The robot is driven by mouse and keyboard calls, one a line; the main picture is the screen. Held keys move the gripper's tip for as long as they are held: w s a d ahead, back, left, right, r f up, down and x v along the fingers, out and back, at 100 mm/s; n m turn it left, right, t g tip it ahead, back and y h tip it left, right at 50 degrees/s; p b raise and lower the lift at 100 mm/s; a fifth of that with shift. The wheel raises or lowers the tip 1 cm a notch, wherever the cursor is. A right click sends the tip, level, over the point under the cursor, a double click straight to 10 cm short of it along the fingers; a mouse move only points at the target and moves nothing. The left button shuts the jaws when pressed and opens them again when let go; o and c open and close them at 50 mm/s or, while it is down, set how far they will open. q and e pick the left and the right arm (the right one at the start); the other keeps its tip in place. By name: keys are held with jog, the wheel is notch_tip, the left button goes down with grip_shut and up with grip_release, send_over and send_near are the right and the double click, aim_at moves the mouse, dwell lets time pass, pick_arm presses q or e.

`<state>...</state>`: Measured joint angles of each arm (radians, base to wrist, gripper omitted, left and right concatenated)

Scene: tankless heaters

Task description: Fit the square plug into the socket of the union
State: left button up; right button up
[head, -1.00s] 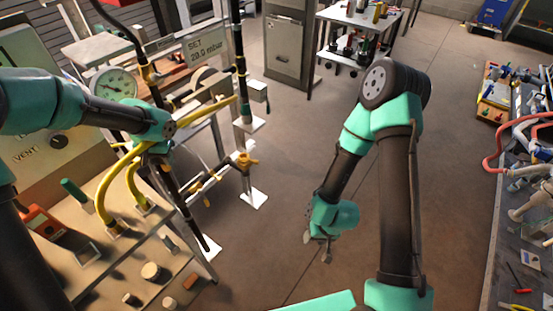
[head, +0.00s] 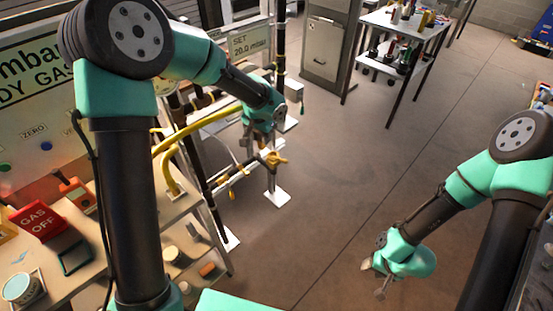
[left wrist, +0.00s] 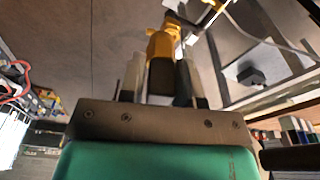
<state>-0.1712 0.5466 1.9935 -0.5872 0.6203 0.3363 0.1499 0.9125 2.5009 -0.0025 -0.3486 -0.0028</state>
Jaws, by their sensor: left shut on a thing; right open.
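The brass-yellow union (head: 274,159) sits on pipework on a stand at the left of the head view. In the left wrist view, yellow fitting (left wrist: 163,42) shows just beyond my fingertips. My left gripper (head: 258,144) is just above and left of the union in the head view. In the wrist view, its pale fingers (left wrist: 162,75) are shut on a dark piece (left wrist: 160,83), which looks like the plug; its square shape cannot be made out. The union's socket is not clear, nor whether the piece touches it. My right gripper (head: 374,279) is open and empty over the floor.
A yellow hose (head: 200,118) and dark upright pipes crowd the left side near my left arm. A bench (head: 150,245) carries a red GAS OFF box (head: 38,220) and small parts. A grey cabinet (head: 327,45) and trolley (head: 405,22) stand behind. The middle floor is clear.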

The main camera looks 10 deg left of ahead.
pick_arm(q)
jog(key=shift+w+f+n, duration=0.15)
jog(key=shift+f+n, duration=0.35)
jog(key=shift+f, duration=0.15)
jog(key=d+f+n, duration=0.1)
jog(key=f+n, duration=0.6)
jog(key=f, duration=0.1)
jog(key=d+f+n+y, duration=0.1)
jog(key=d+f+n, duration=0.1)
jog(key=f+n, duration=0.5)
jog(key=shift+w+d+f+g+y, duration=0.3)
jog(key=shift+w+f, duration=0.05)
jog(key=shift+f, duration=0.7)
jog(key=shift+w, duration=0.1)
jog(key=w+a, duration=0.1)
jog(key=w, duration=0.4)
jog(key=w+a+f, duration=0.1)
jog(key=w+a, duration=0.1)
jog(key=w, duration=0.2)
jog(key=w+a, duration=0.1)
jog(key=w, duration=0.4)
jog(key=shift+w+a+f, duration=0.15)
jog(key=shift+w+f, duration=0.05)
jog(key=shift+w, duration=0.15)
jog(key=shift+w, duration=0.15)
